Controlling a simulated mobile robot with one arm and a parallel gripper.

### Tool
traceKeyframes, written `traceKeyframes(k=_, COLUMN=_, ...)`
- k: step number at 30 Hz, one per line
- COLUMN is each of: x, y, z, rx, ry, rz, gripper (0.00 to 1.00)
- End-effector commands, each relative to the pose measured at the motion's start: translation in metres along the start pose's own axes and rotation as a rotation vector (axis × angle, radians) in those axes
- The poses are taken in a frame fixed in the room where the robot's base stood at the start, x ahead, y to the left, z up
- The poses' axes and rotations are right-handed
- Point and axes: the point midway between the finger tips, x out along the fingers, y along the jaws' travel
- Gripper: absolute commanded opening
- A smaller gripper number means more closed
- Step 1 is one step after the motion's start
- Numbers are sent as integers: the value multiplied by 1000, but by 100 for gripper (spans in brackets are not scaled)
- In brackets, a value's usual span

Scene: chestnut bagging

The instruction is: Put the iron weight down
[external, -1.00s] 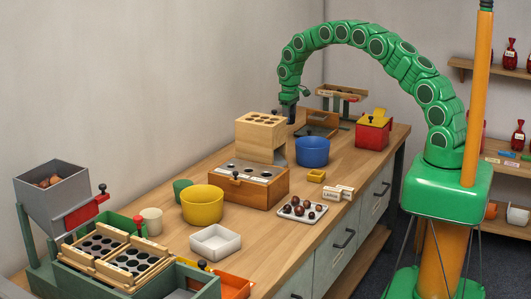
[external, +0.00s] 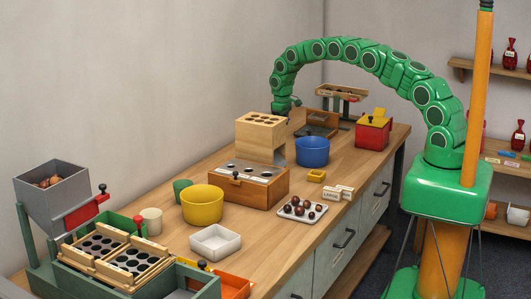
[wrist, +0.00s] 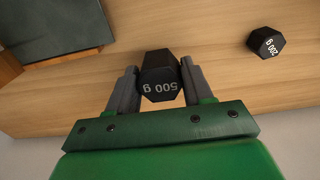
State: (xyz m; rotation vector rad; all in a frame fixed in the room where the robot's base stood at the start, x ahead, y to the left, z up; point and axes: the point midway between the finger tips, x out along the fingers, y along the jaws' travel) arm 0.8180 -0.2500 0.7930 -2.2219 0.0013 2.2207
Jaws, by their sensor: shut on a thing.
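The iron weight (wrist: 161,76) is a black hexagonal piece marked 500 g. In the wrist view my gripper (wrist: 158,84) is shut on it, one grey finger on each side. Wooden table top shows beyond it; I cannot tell whether its base touches the wood. In the external view my gripper (external: 283,108) is low at the back of the bench, partly behind the pale wooden block, and the weight cannot be made out there.
A second black weight (wrist: 266,42) marked 200 g stands apart on the right. A dark plate in a wooden frame (wrist: 50,25) lies at upper left. The pale wooden block (external: 261,136) and blue bowl (external: 313,152) stand near my gripper. Bare wood lies between the weights.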

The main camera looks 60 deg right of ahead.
Motion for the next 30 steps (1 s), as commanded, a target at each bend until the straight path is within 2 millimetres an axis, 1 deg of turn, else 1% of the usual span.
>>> traceKeyframes(k=2, x=4, y=1, z=-3, rx=0, ry=0, rz=0, gripper=0)
traceKeyframes(k=6, x=27, y=1, z=-2, rx=1, ry=-1, rz=-1, gripper=0)
traceKeyframes(k=9, x=34, y=1, z=-2, rx=1, ry=0, rz=0, gripper=0)
traceKeyframes(k=20, x=36, y=1, z=-2, rx=0, ry=0, rz=0, gripper=0)
traceKeyframes(k=21, x=37, y=1, z=-2, rx=0, ry=0, rz=0, gripper=52)
traceKeyframes(k=26, x=36, y=1, z=-2, rx=0, ry=0, rz=0, gripper=76)
traceKeyframes(k=30, x=36, y=1, z=-2, rx=0, ry=0, rz=0, gripper=76)
